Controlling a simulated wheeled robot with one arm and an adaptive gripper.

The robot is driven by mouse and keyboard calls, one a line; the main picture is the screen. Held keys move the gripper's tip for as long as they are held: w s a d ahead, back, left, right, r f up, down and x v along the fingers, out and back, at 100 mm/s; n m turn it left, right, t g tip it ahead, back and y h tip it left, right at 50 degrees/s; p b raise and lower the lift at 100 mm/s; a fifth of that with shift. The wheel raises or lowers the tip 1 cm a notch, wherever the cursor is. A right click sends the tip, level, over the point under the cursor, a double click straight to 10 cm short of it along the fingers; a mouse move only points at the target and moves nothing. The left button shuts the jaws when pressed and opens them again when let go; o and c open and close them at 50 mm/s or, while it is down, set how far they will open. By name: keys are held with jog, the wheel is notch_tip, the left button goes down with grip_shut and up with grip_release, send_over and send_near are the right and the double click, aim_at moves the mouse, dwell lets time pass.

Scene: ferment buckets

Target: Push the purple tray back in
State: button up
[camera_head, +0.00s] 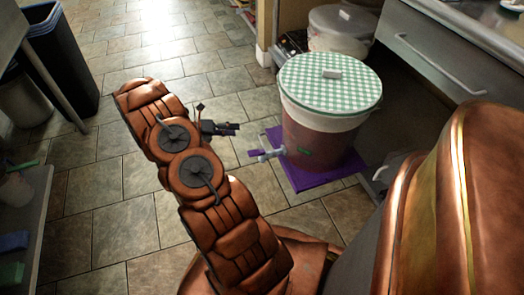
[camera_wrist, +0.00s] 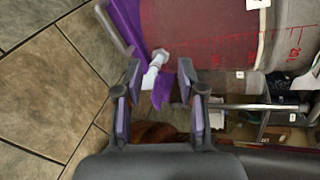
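The purple tray (camera_head: 310,181) lies on the tiled floor under a bucket (camera_head: 318,138) with a green checkered lid, and its front corner sticks out. Its edge also shows at the upper left of the wrist view (camera_wrist: 126,18). The bucket has a pale tap (camera_head: 268,153) with a purple handle (camera_wrist: 162,90). My gripper (camera_head: 236,129) is above the floor, left of the bucket, fingers pointing toward it. In the wrist view, its fingers (camera_wrist: 159,72) are apart, with the tap seen between them. I see no contact with the tray.
A grey drawer cabinet (camera_head: 435,60) stands at the right. A white lidded pot (camera_head: 341,28) is behind the bucket. A dark bin (camera_head: 60,55) and a shelf (camera_head: 33,215) are on the left. The tiled floor (camera_head: 110,195) between them and the tray is open.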

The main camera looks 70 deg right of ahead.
aim_at(262, 142)
jog(key=s+d+f+n+h+b, duration=0.1)
jog(key=s+d+f+n+b, duration=0.1)
jog(key=f, duration=0.5)
jog(key=s+d+f+n+b, duration=0.1)
jog(key=d+f+n+b, duration=0.15)
jog(key=f, duration=0.35)
jog(key=shift+g, duration=0.4)
jog(key=shift+b+x, duration=1.4)
jog(key=shift+x, duration=2.6)
jog(key=shift+w+d+r, duration=0.15)
grip_shut()
